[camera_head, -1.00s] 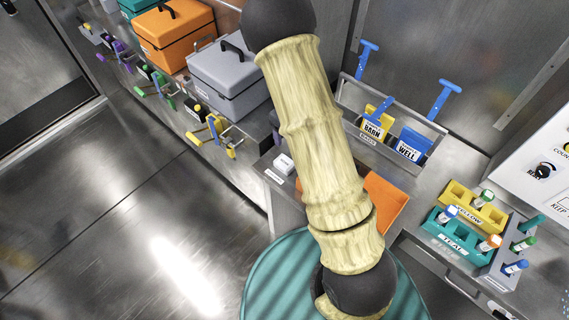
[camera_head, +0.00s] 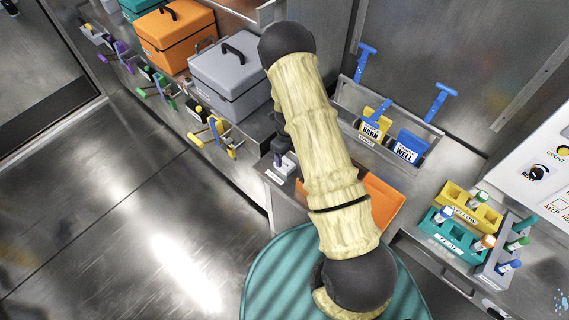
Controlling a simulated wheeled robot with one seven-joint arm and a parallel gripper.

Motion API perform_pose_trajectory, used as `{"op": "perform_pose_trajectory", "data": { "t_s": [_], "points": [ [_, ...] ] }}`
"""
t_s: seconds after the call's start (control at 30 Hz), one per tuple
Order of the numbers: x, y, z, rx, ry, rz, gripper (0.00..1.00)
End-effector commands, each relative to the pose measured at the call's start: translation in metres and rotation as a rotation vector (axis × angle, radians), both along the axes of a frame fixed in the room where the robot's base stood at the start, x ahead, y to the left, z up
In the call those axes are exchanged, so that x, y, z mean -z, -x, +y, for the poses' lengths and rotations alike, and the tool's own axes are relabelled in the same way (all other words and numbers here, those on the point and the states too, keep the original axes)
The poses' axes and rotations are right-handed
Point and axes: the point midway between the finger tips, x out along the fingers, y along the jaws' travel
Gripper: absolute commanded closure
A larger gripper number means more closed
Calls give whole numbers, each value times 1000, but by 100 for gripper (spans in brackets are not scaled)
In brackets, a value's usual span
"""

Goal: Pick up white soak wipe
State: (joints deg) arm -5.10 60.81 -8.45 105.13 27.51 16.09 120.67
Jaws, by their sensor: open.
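The white soak wipe (camera_head: 285,167) is a small pale block on the metal counter, left of the orange tray, and is now mostly covered. My gripper (camera_head: 284,158) is a small dark shape directly above and around it, partly behind my pale arm. The jaws are open. I cannot tell whether the fingers touch the wipe.
An orange tray (camera_head: 384,203) lies right of my arm. A grey case (camera_head: 232,78) and an orange case (camera_head: 172,40) stand behind left. A metal caddy (camera_head: 345,115) holds blue-handled tools. Yellow (camera_head: 462,203) and teal (camera_head: 447,237) racks hold tubes at right.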

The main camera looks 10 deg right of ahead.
Motion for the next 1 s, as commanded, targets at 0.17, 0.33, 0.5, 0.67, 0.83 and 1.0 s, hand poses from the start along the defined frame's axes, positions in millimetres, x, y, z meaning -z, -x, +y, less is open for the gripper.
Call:
{"op": "perform_pose_trajectory", "data": {
  "t_s": [0.17,0.33,0.5,0.67,0.83,1.0],
  "points": [
    [8,0,1,-1,-1,-1,29],
    [8,0,1,-1,-1,-1,29],
    [10,0,0,1,-1,1,29],
    [22,0,3,2,-1,2,29],
    [39,-1,8,2,-1,2,29],
    [56,-2,7,2,0,0,29]
  ]
}}
